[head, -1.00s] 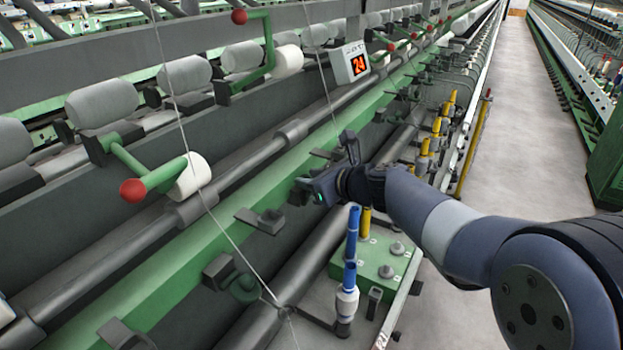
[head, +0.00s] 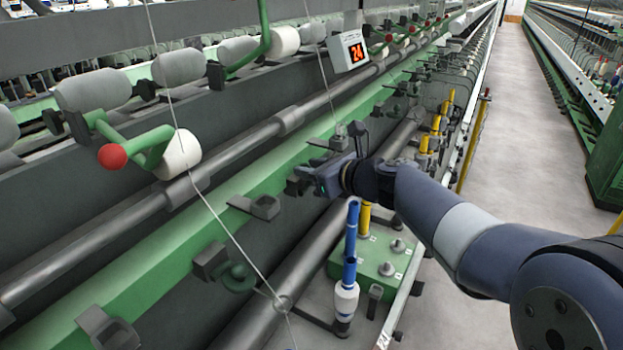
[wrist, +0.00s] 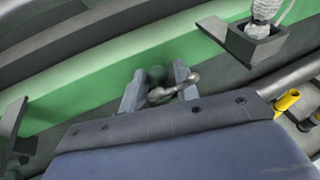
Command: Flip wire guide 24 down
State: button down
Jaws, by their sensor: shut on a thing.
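The red display reading 24 (head: 351,52) is on the grey machine rail in the head view. My gripper (head: 300,184) is at the green rail (head: 205,245), below and left of that display. In the wrist view my gripper's two grey fingers (wrist: 160,88) close from both sides on a small dark wire guide (wrist: 157,76) with a curved, rounded metal hook (wrist: 183,87). The guide lies in front of the green rail. In the head view my gripper hides it, and whether it is up or down cannot be told.
A similar wire guide (head: 238,275) and a dark bracket (head: 262,207) stand nearby on the left. A blue tube (head: 350,240) rises below my gripper. A thread (head: 228,232) runs down at the left. The grey aisle floor (head: 515,110) is clear.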

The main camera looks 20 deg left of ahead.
jog(key=shift+s+f, duration=0.2)
jog(key=shift+f, duration=0.15)
jog(key=c, duration=1.5)
grip_release()
jog(key=shift+o, duration=1.3)
jog(key=shift+s, duration=0.2)
jog(key=shift+w+r, duration=0.1)
jog(key=shift+r, duration=0.1)
jog(key=b+v, duration=0.1)
jog(key=v, duration=0.9)
jog(key=shift+d, duration=0.3)
jog(key=shift+a, duration=0.1)
